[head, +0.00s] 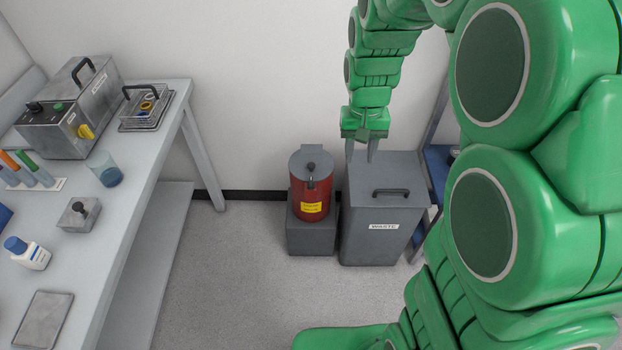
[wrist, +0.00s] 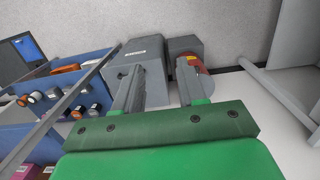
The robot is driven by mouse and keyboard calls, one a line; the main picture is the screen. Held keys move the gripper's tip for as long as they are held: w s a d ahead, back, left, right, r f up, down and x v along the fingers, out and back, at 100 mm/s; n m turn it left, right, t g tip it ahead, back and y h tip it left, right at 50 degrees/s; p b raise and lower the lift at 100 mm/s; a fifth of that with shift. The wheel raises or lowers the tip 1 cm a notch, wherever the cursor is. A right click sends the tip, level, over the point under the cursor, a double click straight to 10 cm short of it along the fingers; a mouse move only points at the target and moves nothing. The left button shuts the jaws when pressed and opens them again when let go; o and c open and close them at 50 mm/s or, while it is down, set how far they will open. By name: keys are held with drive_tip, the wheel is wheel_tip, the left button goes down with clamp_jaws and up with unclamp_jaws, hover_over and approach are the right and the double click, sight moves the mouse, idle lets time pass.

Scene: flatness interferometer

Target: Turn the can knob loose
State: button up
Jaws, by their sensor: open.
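The red can (head: 310,200) has a yellow label, a grey lid and a black knob (head: 311,166) on top. It stands upright on a grey block (head: 311,238) by the wall. My gripper (head: 361,157) points down over the back of the waste bin, to the right of the can and apart from it. Its two grey fingers are spread with nothing between them. In the wrist view the can (wrist: 188,57) shows partly beyond the right fingertip of my gripper (wrist: 158,66). I cannot make out the knob in that view.
The grey waste bin (head: 385,236), with a handled lid, stands close right of the can. A bench (head: 130,195) with instruments and bottles fills the left. A blue shelf unit (wrist: 70,95) stands beyond the bin. Floor (head: 240,285) in front is clear.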

drive_tip(key=w+a+f, duration=0.3)
drive_tip(key=w+f, duration=0.3)
drive_tip(key=w, duration=0.1)
drive_tip(key=w+a+f, duration=0.3)
drive_tip(key=w+f, duration=0.3)
drive_tip(key=f, duration=0.1)
drive_tip(key=t, duration=0.1)
approach(311, 181)
drive_tip(key=shift+s+d, duration=0.2)
drive_tip(key=shift+d, duration=0.05)
drive_tip(key=shift+w+a+f, duration=0.15)
drive_tip(key=shift+f, duration=4.2)
clamp_jaws()
